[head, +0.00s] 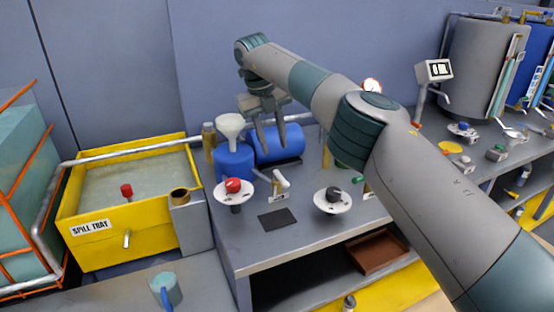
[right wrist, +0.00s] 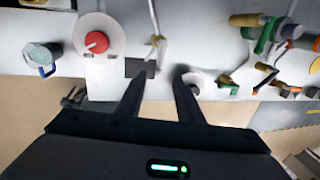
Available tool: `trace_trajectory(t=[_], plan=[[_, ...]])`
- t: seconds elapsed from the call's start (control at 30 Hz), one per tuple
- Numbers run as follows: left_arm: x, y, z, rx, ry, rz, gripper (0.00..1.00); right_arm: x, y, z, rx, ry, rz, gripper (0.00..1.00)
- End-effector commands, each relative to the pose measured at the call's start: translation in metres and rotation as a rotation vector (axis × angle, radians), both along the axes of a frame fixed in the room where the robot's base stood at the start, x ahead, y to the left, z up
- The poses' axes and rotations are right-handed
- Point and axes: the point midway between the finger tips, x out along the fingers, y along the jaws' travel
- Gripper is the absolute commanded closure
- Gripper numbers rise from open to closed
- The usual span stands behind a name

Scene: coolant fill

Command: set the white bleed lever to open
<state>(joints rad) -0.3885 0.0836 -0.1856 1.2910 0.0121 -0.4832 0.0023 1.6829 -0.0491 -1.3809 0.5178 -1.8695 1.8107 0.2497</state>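The white bleed lever (head: 281,182) stands on a small plate on the grey bench, between the red-knob dial and the black-knob dial. It also shows in the right wrist view (right wrist: 158,46), just beyond the gap between my fingertips. My right gripper (head: 271,147) is open and empty, pointing down above the bench behind the lever in the head view. Its two dark fingers (right wrist: 158,78) are apart in the right wrist view, and neither visibly touches the lever. My left gripper is not in view.
A red knob on a white dial (head: 233,187) is left of the lever, and a black-knob dial (head: 333,200) is right. A blue jug with a white funnel (head: 233,162) and a blue cylinder (head: 290,141) stand behind. A dark patch (head: 277,219) lies in front.

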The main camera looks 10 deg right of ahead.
Motion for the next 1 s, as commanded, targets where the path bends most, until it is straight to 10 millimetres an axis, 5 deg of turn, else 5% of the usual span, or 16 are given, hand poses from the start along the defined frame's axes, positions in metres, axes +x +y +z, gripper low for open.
trace_trajectory(t=[0.33, 1.0], plan=[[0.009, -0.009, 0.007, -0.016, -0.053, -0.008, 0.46, -0.003, 0.010, 0.054, -0.001, 0.000, -0.001, 0.67], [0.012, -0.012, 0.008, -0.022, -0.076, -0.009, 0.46, -0.003, 0.012, 0.061, 0.000, 0.000, 0.000, 0.67]])
